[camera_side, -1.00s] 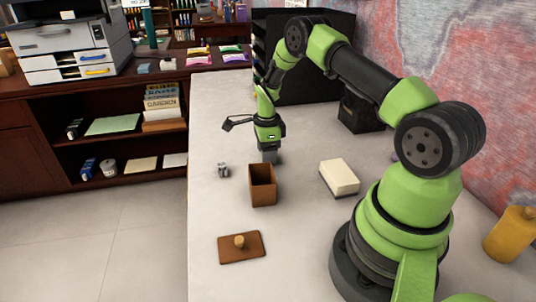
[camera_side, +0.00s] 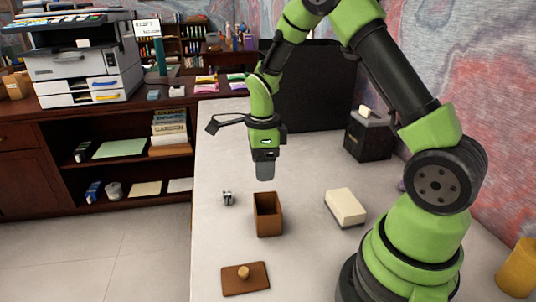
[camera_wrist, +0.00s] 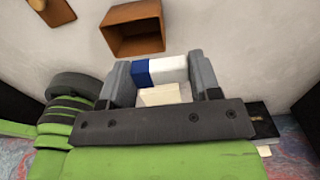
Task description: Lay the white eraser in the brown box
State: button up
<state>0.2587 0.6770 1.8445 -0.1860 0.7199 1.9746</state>
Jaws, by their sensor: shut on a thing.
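In the side view the brown box (camera_side: 268,222) stands open-topped on the desk. My gripper (camera_side: 264,172) hangs just behind and above it, pointing down. The wrist view shows my gripper (camera_wrist: 161,80) shut on a white eraser (camera_wrist: 174,66) with a blue band at one end. In the side view the fingers hide the eraser. The brown box also shows in the wrist view (camera_wrist: 134,28), beyond the fingertips, apart from the eraser, its opening empty as far as I can see.
A brown lid (camera_side: 245,279) with a knob lies in front of the box. A small metallic item (camera_side: 227,198) is left of the box, and a cream block (camera_side: 346,207) is right of it. A black box (camera_side: 369,138) stands farther back. Desk between them is clear.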

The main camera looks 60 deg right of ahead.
jog(key=shift+s+a+f, duration=0.35)
jog(key=shift+a+f, duration=0.1)
jog(key=shift+f, duration=0.4)
jog(key=shift+s+a+f, duration=0.4)
jog(key=shift+a+f, duration=0.1)
jog(key=shift+f, duration=0.4)
jog(key=shift+s+a+f, duration=0.35)
jog(key=shift+a+f, duration=0.1)
jog(key=shift+f, duration=0.4)
jog(key=o, duration=1)
notch_tip(320, 180, up, 17)
jog(key=s+a+n+t, duration=0.2)
jog(key=s+a+n, duration=0.1)
jog(key=n, duration=0.3)
jog(key=s+a+r+n+t, duration=0.1)
jog(key=s+r+n, duration=0.1)
jog(key=n, duration=0.4)
jog(key=s+a+r+n+t+y, duration=0.1)
jog(key=s+a+r+n+t, duration=0.1)
jog(key=s+n, duration=0.3)
jog(key=s+a+r+n+t+y, duration=0.1)
jog(key=s+a+r+n+t, duration=0.1)
jog(key=n, duration=0.4)
jog(key=shift+s+r+n, duration=0.2)
jog(key=shift+s+r, duration=0.15)
jog(key=shift+s, duration=0.2)
jog(key=shift+s+r+n, duration=0.2)
jog(key=shift+s+r, duration=0.15)
jog(key=shift+s, duration=0.2)
